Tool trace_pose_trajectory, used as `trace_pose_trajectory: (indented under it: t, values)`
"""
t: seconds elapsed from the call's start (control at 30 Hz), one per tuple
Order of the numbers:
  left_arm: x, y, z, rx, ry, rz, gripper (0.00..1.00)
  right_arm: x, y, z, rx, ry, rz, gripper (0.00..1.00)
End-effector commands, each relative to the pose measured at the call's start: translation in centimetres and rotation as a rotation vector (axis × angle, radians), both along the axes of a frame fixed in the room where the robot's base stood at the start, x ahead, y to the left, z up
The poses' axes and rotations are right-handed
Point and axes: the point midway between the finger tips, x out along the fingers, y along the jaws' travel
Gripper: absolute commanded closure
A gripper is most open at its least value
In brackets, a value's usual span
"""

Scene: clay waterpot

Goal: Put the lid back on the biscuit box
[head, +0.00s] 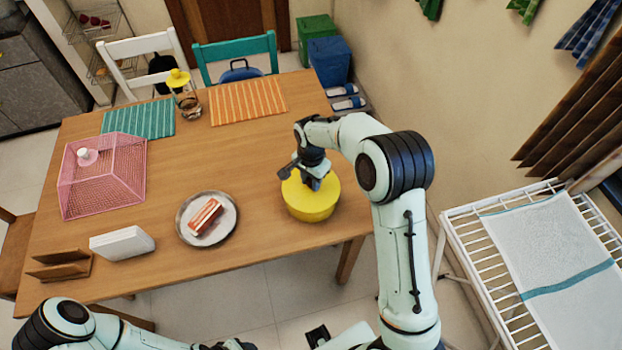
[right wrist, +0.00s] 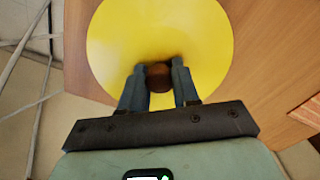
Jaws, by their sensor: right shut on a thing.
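The round yellow lid (head: 326,191) lies over the top of the yellow biscuit box (head: 311,215), near the table's right edge. From here I cannot tell whether it is fully seated. In the right wrist view the lid (right wrist: 205,45) fills the upper middle, with a brown round knob (right wrist: 159,76) at its centre. My right gripper (head: 313,184) is above the lid, its two fingers (right wrist: 159,86) shut on the knob from both sides. My left arm comes in at the bottom left; its gripper (head: 236,345) is cut off by the lower edge.
The wooden table (head: 255,150) also holds a plate with cake (head: 207,219), a pink mesh cover (head: 102,177), a napkin holder (head: 60,267), white napkins (head: 122,243), placemats and a glass jar. A drying rack (head: 540,265) stands at the right. The table's middle is clear.

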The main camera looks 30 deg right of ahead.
Motion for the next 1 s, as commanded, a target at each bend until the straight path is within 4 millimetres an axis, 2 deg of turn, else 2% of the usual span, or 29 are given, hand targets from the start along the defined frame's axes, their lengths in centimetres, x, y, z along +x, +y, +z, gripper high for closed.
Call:
trace_pose_trajectory:
  t: [0.83,0.87,0.9,0.93,1.0]
  values:
    - [-0.04,0.00,-0.06,0.000,0.000,0.000,0.44,0.01,0.02,-0.18,0.000,-0.001,0.000,1.00]
    - [-0.04,0.00,-0.06,0.000,0.000,0.000,0.44,0.01,0.02,-0.18,0.000,-0.001,0.000,0.66]
    - [-0.04,0.00,-0.06,0.000,0.000,0.000,0.44,0.01,0.02,-0.18,0.000,-0.001,0.000,0.53]
    - [-0.04,0.00,-0.06,0.000,0.000,0.000,0.44,0.01,0.02,-0.18,0.000,-0.001,0.000,0.43]
    - [-0.04,0.00,-0.06,0.000,0.000,0.000,0.44,0.01,0.02,-0.18,0.000,0.000,0.000,0.40]
